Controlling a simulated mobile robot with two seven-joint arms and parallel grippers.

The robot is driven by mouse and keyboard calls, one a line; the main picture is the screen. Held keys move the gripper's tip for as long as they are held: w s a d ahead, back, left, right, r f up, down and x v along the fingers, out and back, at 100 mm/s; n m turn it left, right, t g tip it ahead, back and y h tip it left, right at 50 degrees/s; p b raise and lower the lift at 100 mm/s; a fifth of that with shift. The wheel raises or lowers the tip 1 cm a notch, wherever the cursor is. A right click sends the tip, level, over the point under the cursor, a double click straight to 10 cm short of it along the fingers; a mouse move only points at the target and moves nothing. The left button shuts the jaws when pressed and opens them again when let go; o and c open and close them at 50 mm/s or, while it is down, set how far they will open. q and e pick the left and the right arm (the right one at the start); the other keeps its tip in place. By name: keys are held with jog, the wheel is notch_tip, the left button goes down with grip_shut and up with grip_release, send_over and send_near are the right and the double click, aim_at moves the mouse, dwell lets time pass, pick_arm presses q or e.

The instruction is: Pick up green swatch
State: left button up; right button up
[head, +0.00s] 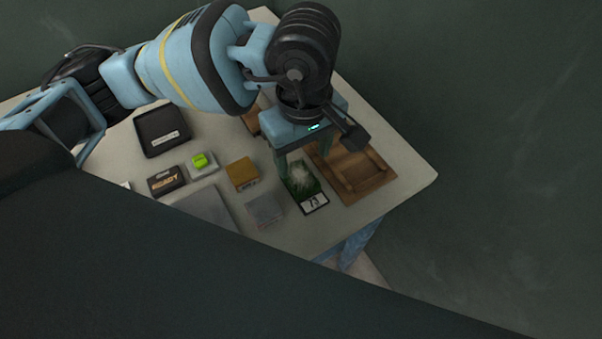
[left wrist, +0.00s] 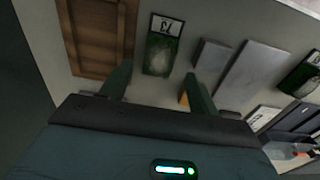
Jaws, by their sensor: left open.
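The green swatch (head: 301,182) is a dark card with a pale grassy patch and a white label at one end. It lies flat on the pale table beside a wooden tray. My left gripper (head: 300,168) is over it, pointing down, with its fingers apart and nothing held. In the left wrist view the green swatch (left wrist: 159,52) shows just beyond and between the open fingertips of the left gripper (left wrist: 157,73). I cannot tell the exact height of the fingertips above it. My right gripper is not in view.
The wooden tray (head: 352,176) is close to the right of the swatch. A tan block (head: 241,172) and a grey block (head: 265,210) lie to its left. Farther left are a black box (head: 162,130), a READY sign (head: 165,181) and a green-topped item (head: 202,163).

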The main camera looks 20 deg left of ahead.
aim_at(301, 177)
pick_arm(q)
notch_tip(301, 177, down, 2)
jog(key=shift+w+f, duration=0.1)
jog(key=f, duration=0.4)
jog(key=shift+w+a+p, duration=0.1)
jog(key=shift+a+p, duration=0.2)
jog(key=shift+a, duration=0.05)
jog(key=shift+f, duration=0.5)
jog(key=c, duration=0.7)
jog(key=shift+r, duration=0.1)
